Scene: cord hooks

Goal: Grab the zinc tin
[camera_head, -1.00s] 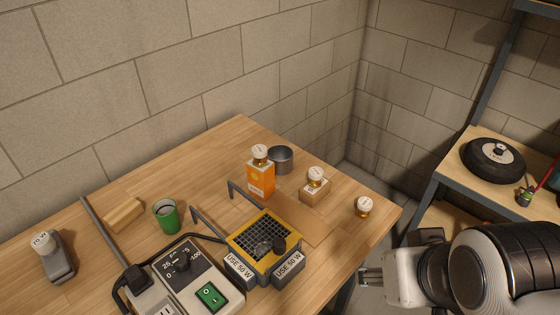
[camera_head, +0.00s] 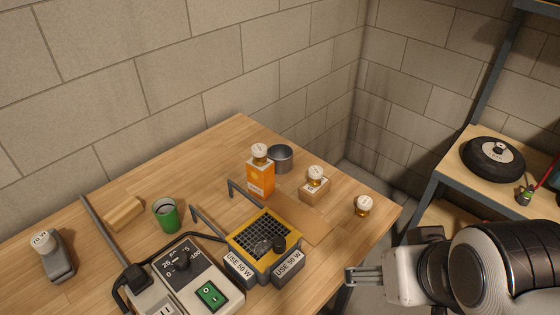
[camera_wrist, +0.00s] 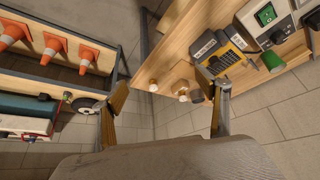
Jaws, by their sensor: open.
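The zinc tin (camera_head: 280,158) is a small grey open-topped metal cup. It stands near the back of the wooden table, just behind the orange box. In the wrist view a dark grey round shape (camera_wrist: 197,97) beside the right finger looks like the tin, partly hidden. My gripper (camera_head: 349,277) is off the table's right front edge, well apart from the tin. In the wrist view my gripper (camera_wrist: 170,96) has its two fingers spread wide with nothing between them.
An orange box (camera_head: 260,181) with a white-capped bottle is in front of the tin. A cardboard box (camera_head: 314,190) with a capped jar is to its right. A small amber jar (camera_head: 362,206) is near the table edge. A yellow-topped soldering unit (camera_head: 263,237) and green cup (camera_head: 166,216) are nearer.

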